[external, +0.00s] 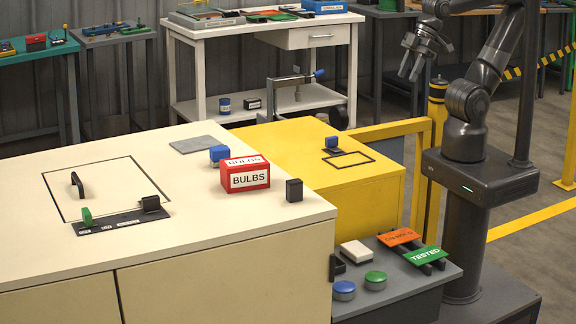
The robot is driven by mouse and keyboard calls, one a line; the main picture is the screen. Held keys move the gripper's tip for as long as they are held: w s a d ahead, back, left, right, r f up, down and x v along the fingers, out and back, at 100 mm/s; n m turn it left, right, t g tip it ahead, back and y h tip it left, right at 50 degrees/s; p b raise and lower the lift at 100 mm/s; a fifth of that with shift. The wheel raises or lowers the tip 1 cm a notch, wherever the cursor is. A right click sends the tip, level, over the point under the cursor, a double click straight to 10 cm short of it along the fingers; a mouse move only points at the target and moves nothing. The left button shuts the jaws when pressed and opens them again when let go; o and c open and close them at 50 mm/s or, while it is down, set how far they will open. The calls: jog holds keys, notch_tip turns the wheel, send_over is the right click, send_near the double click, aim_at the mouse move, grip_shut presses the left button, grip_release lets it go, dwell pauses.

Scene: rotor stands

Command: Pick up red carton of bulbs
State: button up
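The red carton of bulbs (245,174) is a small box with white "BULBS" labels on its front and top. It sits upright on the cream cabinet top (130,250), right of the middle. My gripper (408,76) is up at the upper right, in the air and well away from the carton. Its fingers are spread apart with nothing visible between them. The carton's back and far side are hidden.
A blue object (218,154) stands close behind the carton, and a small black block (294,190) stands to its right. A grey plate (195,144) lies behind. A yellow cabinet (330,190) and a low grey table (410,290) lie between the cream cabinet and my base.

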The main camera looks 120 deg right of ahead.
jog(key=shift+o, duration=0.4)
jog(key=o, duration=0.9)
